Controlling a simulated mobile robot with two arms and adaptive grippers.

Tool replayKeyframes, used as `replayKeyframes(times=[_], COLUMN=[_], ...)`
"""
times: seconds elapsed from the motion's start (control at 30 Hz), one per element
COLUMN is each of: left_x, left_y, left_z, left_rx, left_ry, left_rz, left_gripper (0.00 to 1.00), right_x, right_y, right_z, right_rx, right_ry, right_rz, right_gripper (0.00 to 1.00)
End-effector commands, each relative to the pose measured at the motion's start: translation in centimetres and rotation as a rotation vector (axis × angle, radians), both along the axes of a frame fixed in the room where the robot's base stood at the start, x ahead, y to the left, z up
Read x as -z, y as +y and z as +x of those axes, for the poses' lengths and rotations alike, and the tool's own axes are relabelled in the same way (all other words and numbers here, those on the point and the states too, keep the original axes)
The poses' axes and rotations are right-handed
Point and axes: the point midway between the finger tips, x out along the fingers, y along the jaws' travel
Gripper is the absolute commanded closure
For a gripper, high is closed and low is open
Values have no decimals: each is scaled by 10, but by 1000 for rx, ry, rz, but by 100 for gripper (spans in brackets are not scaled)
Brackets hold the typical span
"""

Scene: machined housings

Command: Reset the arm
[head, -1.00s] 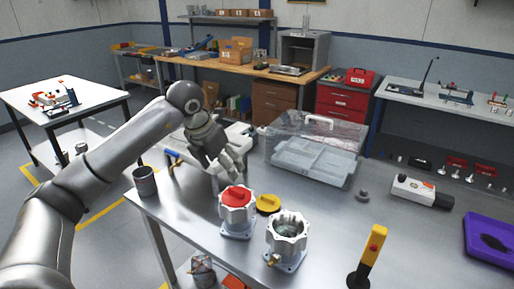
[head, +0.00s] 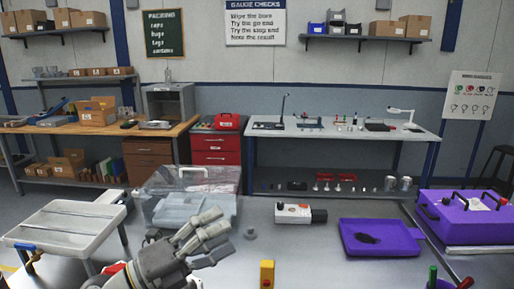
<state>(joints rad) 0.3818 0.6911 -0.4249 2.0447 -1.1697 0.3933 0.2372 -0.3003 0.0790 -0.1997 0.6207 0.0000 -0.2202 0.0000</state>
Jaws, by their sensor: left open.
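My left gripper (head: 217,234) is at the bottom of the head view, left of centre. It is open with its fingers pointing right, and nothing shows between them. It appears in front of the clear lidded case (head: 165,207) and above the steel table (head: 310,262). Its wrist covers most of what stands at the front left of the table; only a bit of red (head: 112,270) shows beside it. My right gripper is not in view.
A white and black device (head: 294,213), a purple tray (head: 380,238) and a small grey knob (head: 250,233) lie on the table. A yellow post (head: 267,273) stands at the front. A purple case (head: 465,212) is at right, a pale tray (head: 68,222) at left.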

Motion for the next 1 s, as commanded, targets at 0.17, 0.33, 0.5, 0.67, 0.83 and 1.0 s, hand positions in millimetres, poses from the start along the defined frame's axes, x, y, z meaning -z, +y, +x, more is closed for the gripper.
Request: replayKeyframes(times=[0.17, 0.33, 0.5, 0.67, 0.83, 1.0], left_x=[-9, 24, 98, 188, 273, 323], left_y=[32, 84, 132, 160, 163, 151], left_z=[9, 19, 9, -31, -105, -180], left_rx=[-183, -417, -689, -958, -1218, -1400], left_ry=[169, 402, 696, 1025, 1387, 1693], left_rz=[-397, -710, -942, -1078, -1120, -1085], left_gripper=[26, 26, 26, 26, 26, 26], right_x=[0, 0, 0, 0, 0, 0], right_y=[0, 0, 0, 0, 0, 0], right_z=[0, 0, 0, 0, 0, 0], right_rx=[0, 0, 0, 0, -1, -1], right_ry=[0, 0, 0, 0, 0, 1], right_rz=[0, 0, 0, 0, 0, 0], right_gripper=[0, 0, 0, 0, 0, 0])
